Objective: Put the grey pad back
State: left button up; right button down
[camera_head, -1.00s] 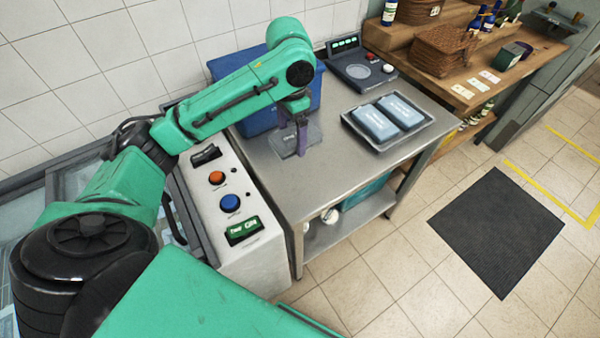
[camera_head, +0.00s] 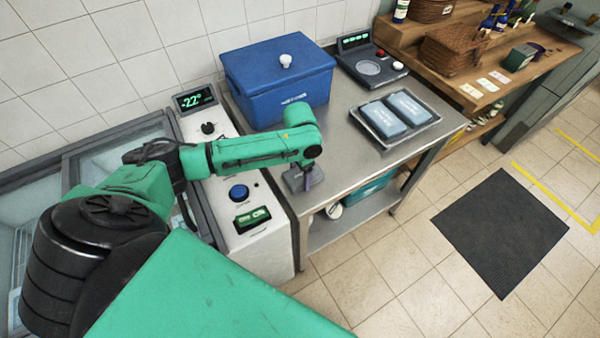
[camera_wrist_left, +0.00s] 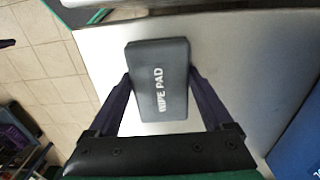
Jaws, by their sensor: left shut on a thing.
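The grey pad (camera_wrist_left: 160,78), lettered "WIPE PAD", is between the two purple fingers of my left gripper (camera_wrist_left: 158,100) in the left wrist view. The fingers touch its two long sides. In the head view the pad (camera_head: 293,182) shows partly below my left arm, with my left gripper (camera_head: 306,176) on it, at the front left part of the steel table (camera_head: 345,163). I cannot tell whether the pad rests on the table or hangs just above it. My right gripper is not in view.
A blue lidded box (camera_head: 277,85) stands behind on the table. A metal tray (camera_head: 420,133) with two blue-grey packs lies to the right, near a scale-like device (camera_head: 370,68). A white control panel (camera_head: 225,165) adjoins the table's left side. The table's middle is clear.

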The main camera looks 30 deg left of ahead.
aim_at(300, 175)
pick_arm(q)
jog(key=o, duration=1.1)
jog(key=shift+r, duration=0.1)
notch_tip(300, 175, up, 12)
jog(key=shift+b, duration=0.45)
jog(key=shift+s, duration=0.1)
